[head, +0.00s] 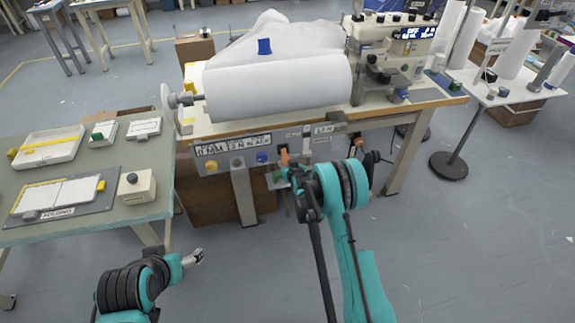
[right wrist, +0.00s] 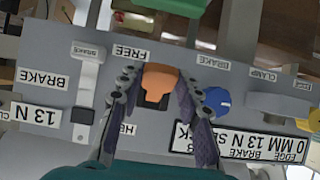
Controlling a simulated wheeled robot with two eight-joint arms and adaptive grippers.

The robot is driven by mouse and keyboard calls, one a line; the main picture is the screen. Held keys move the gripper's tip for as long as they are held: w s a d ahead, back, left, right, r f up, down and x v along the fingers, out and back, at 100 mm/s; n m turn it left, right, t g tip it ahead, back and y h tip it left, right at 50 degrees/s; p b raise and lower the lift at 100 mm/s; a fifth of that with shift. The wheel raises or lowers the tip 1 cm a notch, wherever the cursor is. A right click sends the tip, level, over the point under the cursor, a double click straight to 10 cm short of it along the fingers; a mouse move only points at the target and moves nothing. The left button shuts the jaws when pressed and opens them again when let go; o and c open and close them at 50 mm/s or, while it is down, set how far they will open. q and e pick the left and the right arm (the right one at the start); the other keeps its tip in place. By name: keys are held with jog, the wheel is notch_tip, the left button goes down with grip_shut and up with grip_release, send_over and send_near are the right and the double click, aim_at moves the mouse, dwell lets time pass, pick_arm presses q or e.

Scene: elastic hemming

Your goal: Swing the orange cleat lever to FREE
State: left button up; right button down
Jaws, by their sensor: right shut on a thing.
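The orange cleat lever (right wrist: 160,79) is on the grey front panel, between the fingers of my right gripper (right wrist: 160,105). In the right wrist view, the FREE label (right wrist: 131,52) appears upside down above the lever. A partly hidden label starting "HE" (right wrist: 128,129) is below it. The gripper is shut on the lever, one finger on each side. In the head view, the lever (head: 284,157) shows just above my right gripper (head: 286,172). My left gripper (head: 193,258) is low and away from the panel; its finger opening is unclear.
A blue knob (right wrist: 216,101) is close beside the right gripper's finger. A brake slider (right wrist: 88,85) and a clamp part (right wrist: 275,105) flank the lever on the panel. A white fabric roll (head: 280,85) lies above the panel. A green side table (head: 90,150) stands left.

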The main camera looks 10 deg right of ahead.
dwell(0.4)
jog(key=c, duration=1)
grip_release()
jog(key=shift+c, duration=0.2)
jog(key=v, duration=1.2)
